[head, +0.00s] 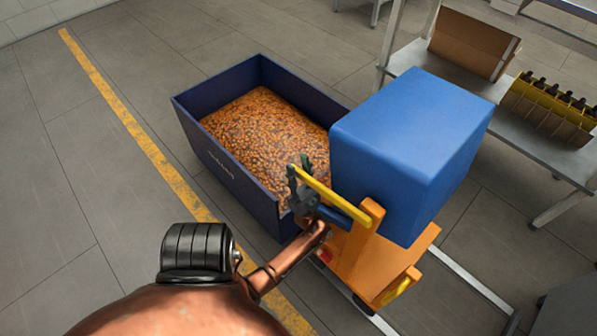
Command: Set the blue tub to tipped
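The blue tub (405,150) is a large bright blue box on an orange frame (372,262) right of centre. I see its closed outer faces; its opening is hidden, and it appears turned over toward the bin. A yellow handle bar (340,203) runs from the orange frame toward the left. My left gripper (301,175) is at the far end of this bar, its dark fingers close around it and apparently shut on it. My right gripper is not in view.
A grey shelf table (530,150) at the right holds a brown board (472,44) and a rack with dark-topped bottles (548,100). A yellow floor line (150,150) runs along the left. The floor left of the bin is clear.

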